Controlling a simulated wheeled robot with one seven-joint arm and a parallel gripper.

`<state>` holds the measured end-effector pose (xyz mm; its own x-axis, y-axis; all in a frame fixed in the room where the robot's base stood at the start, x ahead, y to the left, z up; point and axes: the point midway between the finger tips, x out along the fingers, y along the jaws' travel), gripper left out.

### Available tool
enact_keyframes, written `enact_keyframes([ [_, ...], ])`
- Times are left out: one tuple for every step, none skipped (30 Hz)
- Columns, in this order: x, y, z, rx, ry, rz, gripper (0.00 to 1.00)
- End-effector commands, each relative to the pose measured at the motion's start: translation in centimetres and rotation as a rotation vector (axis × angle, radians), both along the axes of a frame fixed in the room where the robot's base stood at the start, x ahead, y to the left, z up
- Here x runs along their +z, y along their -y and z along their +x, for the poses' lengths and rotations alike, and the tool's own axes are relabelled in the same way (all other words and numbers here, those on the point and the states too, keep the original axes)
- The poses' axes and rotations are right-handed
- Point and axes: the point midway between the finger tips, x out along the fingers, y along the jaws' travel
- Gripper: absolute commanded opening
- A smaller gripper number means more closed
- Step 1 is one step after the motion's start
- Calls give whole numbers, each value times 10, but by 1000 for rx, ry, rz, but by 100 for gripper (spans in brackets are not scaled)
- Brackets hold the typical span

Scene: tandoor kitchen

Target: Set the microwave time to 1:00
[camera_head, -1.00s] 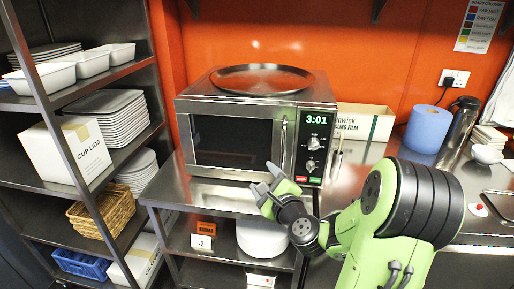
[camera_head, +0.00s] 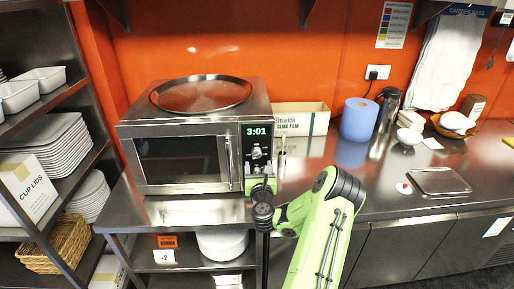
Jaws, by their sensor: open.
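The steel microwave (camera_head: 180,155) stands on a steel counter with its door shut. Its display (camera_head: 257,131) reads 3:01 in green digits. Below the display, the upper knob (camera_head: 257,153) is visible on the control panel. The lower part of the panel, with the lower knob, is partly hidden by my gripper. My gripper (camera_head: 261,182) is in front of the lower panel, just right of the door handle (camera_head: 229,158). It is open and seen from behind, so I cannot tell whether it touches the panel or a knob.
A round metal tray (camera_head: 203,94) lies on top of the microwave. A cling film box (camera_head: 303,121) and a blue paper roll (camera_head: 359,119) stand to its right. A shelf rack with white trays (camera_head: 48,146) stands at the left. The right counter has bare room.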

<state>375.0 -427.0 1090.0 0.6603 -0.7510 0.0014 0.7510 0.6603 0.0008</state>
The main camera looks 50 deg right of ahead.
Motion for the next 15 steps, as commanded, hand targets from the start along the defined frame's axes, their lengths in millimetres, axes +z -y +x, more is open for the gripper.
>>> enact_keyframes([
  [8,6,5,-2,0,1,66],
  [8,10,9,-1,0,0,66],
  [9,16,14,0,1,-2,66],
  [8,20,18,-1,3,0,66],
  [8,24,21,-1,1,0,66],
  [7,29,25,-3,1,1,66],
  [6,32,29,0,2,-1,66],
  [5,35,31,0,1,-2,66],
  [4,38,34,0,0,-1,66],
  [4,40,36,0,0,-1,66],
  [3,42,37,0,-1,-1,66],
  [2,43,38,-1,0,1,66],
  [1,44,39,-1,-1,1,66],
  [1,45,39,-1,-2,1,66],
  [0,45,39,-1,-2,1,66],
])
